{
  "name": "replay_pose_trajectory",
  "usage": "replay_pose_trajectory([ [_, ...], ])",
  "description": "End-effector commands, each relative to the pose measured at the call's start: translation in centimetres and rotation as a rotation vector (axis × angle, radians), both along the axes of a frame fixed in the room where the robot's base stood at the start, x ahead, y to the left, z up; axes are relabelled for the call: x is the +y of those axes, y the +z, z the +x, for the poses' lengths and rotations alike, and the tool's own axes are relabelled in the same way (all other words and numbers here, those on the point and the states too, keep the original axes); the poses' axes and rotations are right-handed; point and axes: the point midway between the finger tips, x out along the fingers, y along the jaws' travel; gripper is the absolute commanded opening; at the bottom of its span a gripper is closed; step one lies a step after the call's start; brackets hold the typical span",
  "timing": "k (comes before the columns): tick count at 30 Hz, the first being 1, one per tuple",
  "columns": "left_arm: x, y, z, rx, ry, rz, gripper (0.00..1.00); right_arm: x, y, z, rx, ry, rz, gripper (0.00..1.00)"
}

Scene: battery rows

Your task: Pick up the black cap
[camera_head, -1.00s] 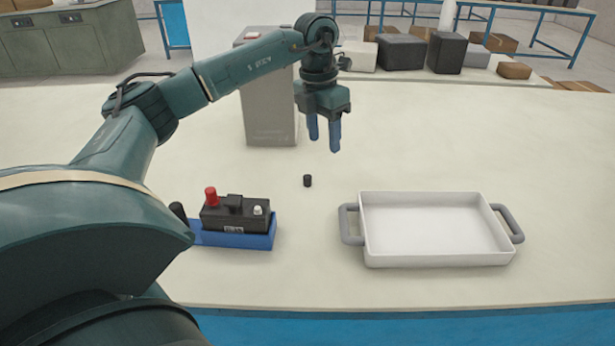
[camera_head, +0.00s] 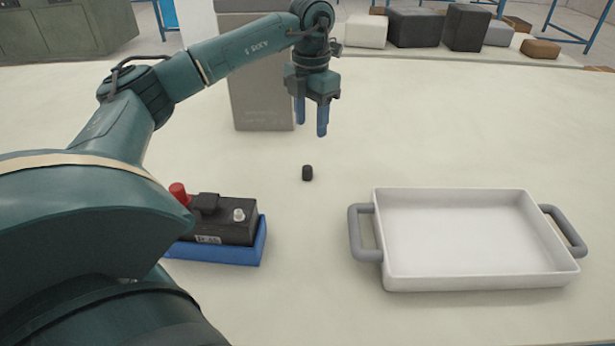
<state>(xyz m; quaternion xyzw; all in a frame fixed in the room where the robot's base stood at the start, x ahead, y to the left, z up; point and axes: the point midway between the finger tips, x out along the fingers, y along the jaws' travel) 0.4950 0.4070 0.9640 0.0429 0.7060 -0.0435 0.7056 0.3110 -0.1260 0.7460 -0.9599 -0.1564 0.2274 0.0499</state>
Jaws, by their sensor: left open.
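The small black cap (camera_head: 307,173) stands on the pale table, between the battery and the white tray. My left gripper (camera_head: 311,130) points down with its two blue fingers apart and nothing between them. In the picture it is just above and beyond the cap, and it does not touch it. My right gripper is not in the frame.
A black battery (camera_head: 224,219) with a red terminal cap (camera_head: 179,193) sits in a blue holder (camera_head: 262,240), partly hidden by my arm. A white tray (camera_head: 386,270) with grey handles is at right. A grey box (camera_head: 262,95) stands behind my gripper. Table around the cap is clear.

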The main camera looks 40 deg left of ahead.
Motion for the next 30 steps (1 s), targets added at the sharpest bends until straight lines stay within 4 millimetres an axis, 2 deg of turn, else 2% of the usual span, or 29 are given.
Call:
replay_pose_trajectory([
  [6,0.1,-4.3,-0.1,0.004,0.0,0.001,0.48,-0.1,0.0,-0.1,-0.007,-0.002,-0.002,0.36],
  [9,0.1,-5.7,-0.1,0.003,0.0,0.001,0.48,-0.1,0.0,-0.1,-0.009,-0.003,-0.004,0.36],
  [17,0.3,-7.7,-0.2,0.003,0.001,0.0,0.48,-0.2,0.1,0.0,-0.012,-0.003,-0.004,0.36],
  [24,0.7,-11.2,-0.5,0.003,0.0,0.0,0.48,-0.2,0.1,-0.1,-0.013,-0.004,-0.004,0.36],
  [30,0.7,-12.0,-0.5,0.001,0.0,0.0,0.48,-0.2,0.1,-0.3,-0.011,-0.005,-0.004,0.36],
])
